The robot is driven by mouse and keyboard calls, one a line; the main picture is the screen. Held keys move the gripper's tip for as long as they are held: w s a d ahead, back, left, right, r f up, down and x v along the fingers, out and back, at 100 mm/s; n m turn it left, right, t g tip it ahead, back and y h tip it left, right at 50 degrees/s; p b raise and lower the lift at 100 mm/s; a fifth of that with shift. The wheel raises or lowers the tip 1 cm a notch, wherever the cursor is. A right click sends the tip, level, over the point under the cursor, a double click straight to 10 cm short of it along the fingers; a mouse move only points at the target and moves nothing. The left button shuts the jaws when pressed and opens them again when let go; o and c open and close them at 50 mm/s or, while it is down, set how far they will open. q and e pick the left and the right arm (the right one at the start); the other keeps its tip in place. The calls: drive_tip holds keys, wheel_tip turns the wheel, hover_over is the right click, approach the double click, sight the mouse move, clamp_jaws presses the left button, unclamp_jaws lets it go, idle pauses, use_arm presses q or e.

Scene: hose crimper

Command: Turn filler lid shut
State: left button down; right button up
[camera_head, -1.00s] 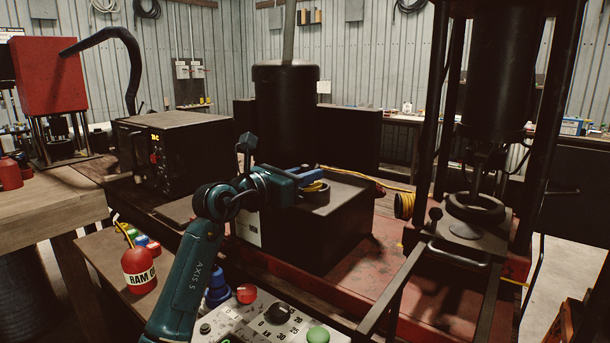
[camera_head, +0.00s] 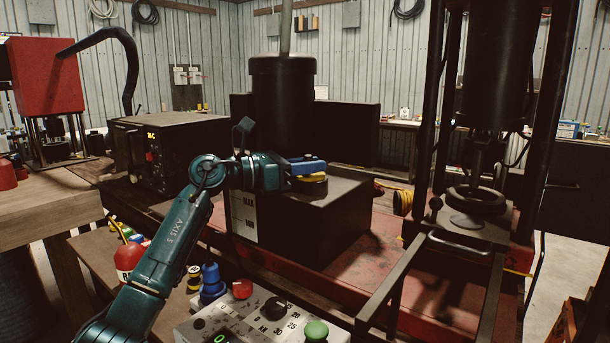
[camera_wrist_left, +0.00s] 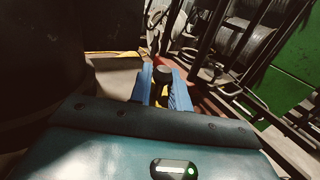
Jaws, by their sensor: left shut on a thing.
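The black tank (camera_head: 300,228) with a MAX/MIN level strip stands on the red machine bed. The filler lid (camera_head: 312,178), yellow at its rim, sits on the tank's top. My left gripper (camera_head: 318,165), with blue fingers, is shut on the lid from the left. In the left wrist view the two blue fingers (camera_wrist_left: 163,95) flank a dark round knob (camera_wrist_left: 162,75), with a little yellow showing below it. The fingers hide part of the lid, and I cannot tell how far it is turned. My right gripper is in no view.
A black cylinder (camera_head: 283,110) rises behind the tank. The press frame (camera_head: 475,210) stands at the right. A control panel (camera_head: 265,318) with red and green buttons is in front. A red bottle (camera_head: 127,258) stands partly behind my left arm.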

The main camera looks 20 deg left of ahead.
use_arm(q)
drive_tip(key=shift+w+d+m+g+h, duration=0.2)
drive_tip(key=shift+m+g+h, duration=0.45)
drive_tip(key=shift+g, duration=0.3)
drive_tip(key=shift+w+d+m+g+h, duration=0.15)
drive_tip(key=shift+m+g+h, duration=0.4)
drive_tip(key=shift+m+g, duration=0.3)
drive_tip(key=c, duration=1.4)
unclamp_jaws()
drive_tip(key=shift+d, duration=0.1)
drive_tip(key=b+v, duration=0.2)
drive_tip(key=v, duration=1.1)
drive_tip(key=shift+r, duration=0.1)
